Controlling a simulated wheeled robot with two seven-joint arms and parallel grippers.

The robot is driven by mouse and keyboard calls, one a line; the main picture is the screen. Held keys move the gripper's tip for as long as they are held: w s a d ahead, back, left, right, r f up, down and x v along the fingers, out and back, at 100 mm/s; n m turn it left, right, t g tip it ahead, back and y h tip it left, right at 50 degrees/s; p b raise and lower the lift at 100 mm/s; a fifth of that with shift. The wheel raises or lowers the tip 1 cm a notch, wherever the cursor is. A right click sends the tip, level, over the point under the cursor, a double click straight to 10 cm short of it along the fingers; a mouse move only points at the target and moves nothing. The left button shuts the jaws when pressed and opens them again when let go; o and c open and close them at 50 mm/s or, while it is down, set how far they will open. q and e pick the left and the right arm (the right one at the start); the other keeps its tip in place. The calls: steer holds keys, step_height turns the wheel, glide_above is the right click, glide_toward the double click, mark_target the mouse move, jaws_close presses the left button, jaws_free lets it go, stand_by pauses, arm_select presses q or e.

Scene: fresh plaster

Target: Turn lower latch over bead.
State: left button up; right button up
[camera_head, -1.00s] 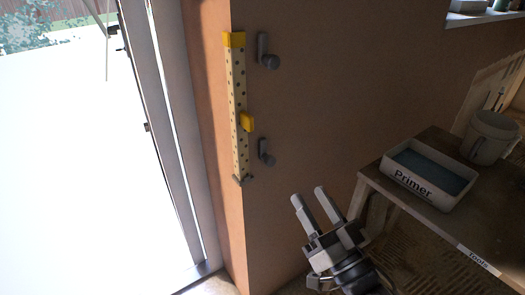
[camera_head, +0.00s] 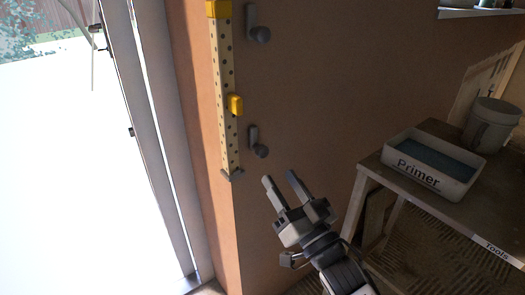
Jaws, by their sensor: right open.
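The bead (camera_head: 226,95) is a pale perforated strip standing upright along the wall corner, with a yellow cap (camera_head: 218,9) at its top and a yellow block (camera_head: 235,105) partway down. The lower latch (camera_head: 255,141) is a grey plate with a round knob, on the wall to the right of the bead and apart from it. A similar upper latch (camera_head: 257,25) sits above it. My right gripper (camera_head: 282,184) is open and empty, its fingertips pointing up and a little below the lower latch. My left gripper is not in view.
A wooden bench (camera_head: 437,203) at the right carries a white Primer tray (camera_head: 415,173) and a bucket (camera_head: 490,125). A bright door opening with a pale frame (camera_head: 150,120) is at the left.

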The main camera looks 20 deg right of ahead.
mark_target(265, 155)
steer(key=x, duration=0.9)
steer(key=c, duration=1)
